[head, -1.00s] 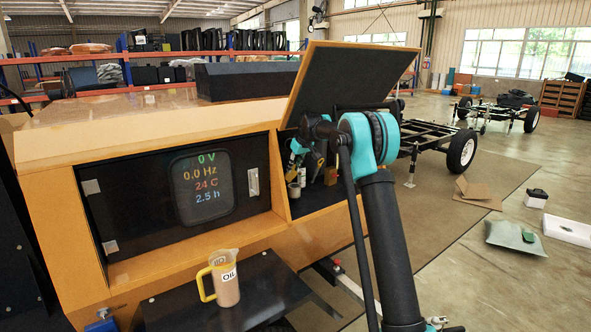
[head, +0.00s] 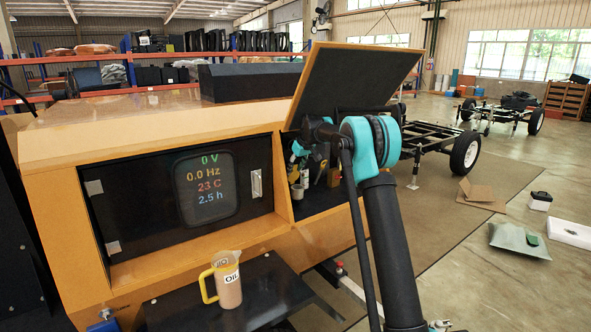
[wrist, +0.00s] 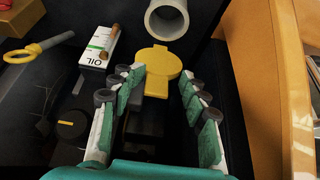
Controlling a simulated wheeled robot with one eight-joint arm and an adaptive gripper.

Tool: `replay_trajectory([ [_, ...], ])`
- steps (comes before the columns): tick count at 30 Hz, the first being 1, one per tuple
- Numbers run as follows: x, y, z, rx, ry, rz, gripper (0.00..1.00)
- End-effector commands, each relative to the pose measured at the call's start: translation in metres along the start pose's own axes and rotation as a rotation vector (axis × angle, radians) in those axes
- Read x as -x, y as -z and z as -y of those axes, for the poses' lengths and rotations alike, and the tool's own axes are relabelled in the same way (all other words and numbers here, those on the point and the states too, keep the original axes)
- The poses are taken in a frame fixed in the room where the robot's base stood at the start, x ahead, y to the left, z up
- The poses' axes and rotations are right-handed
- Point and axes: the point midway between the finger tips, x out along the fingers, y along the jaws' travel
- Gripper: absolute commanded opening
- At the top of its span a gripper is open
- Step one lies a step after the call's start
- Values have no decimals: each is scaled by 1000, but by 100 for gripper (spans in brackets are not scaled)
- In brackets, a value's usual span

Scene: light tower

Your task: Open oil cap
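In the wrist view, a yellow round cap with a short tab (wrist: 155,62) lies ahead of my gripper (wrist: 160,78). My gripper is open, with one finger on each side of the tab and space between them. The fingers look apart from the cap; their exact height above it is hard to judge. A white block marked OIL (wrist: 98,50) is just left of the cap. In the head view, my arm reaches into the open side compartment (head: 318,210), and the arm and shadow mostly hide my gripper there.
A grey pipe (wrist: 167,18) stands beyond the cap. A yellow ring handle (wrist: 20,54) and a black knob (wrist: 70,124) are at left; an orange wall (wrist: 252,80) is close at right. The raised lid (head: 350,82) is above my arm. An OIL jug (head: 229,290) stands on the black shelf.

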Motion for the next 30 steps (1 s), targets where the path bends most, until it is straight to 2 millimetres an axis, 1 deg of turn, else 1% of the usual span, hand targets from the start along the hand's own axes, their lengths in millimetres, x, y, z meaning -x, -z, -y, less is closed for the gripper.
replay_trajectory([
  [9,2,0,-2,-1,-2,1,43],
  [13,12,0,-2,-2,-2,1,43],
  [17,34,-1,-2,-2,-2,1,43],
  [24,83,0,-1,-1,-1,1,43],
  [27,99,0,-1,-1,-1,1,43],
  [30,111,0,-1,-1,-1,1,43],
])
